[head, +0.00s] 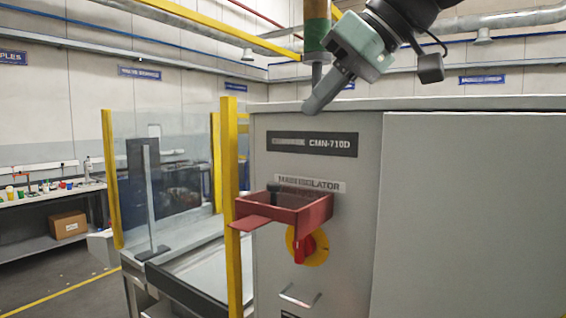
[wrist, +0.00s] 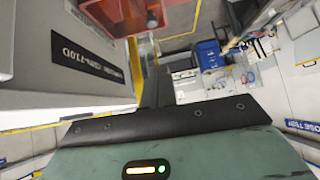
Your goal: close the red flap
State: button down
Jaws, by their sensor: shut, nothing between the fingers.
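The red flap (head: 300,218) is a shallow red frame with raised sides. It sticks out level from the grey cabinet front, open, above a red rotary switch (head: 303,250) on a yellow disc. A flat red tab juts from its left side, and a small dark piece shows inside it. The red flap also shows at the top of the wrist view (wrist: 150,16). My gripper (head: 313,108) is shut and empty. It is above the flap, apart from it, near the cabinet's top edge. Its dark fingers show in the wrist view (wrist: 157,88).
The grey cabinet (head: 345,240) fills the right side, with a metal handle (head: 299,297) below the switch. A yellow post (head: 231,180) stands close to the flap's left. Clear guard panels and a conveyor lie further left. A workbench (head: 50,195) stands at the far left.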

jog(key=p, duration=0.3)
send_over(268, 183)
jog(key=s+d, duration=0.2)
notch_tip(268, 183, down, 6)
notch_tip(268, 183, down, 2)
jog(key=shift+w+d+f, duration=0.15)
jog(key=shift+f, duration=0.05)
jog(key=shift+f+p, duration=0.35)
jog(key=shift+f, duration=0.45)
jog(key=shift+f, duration=0.1)
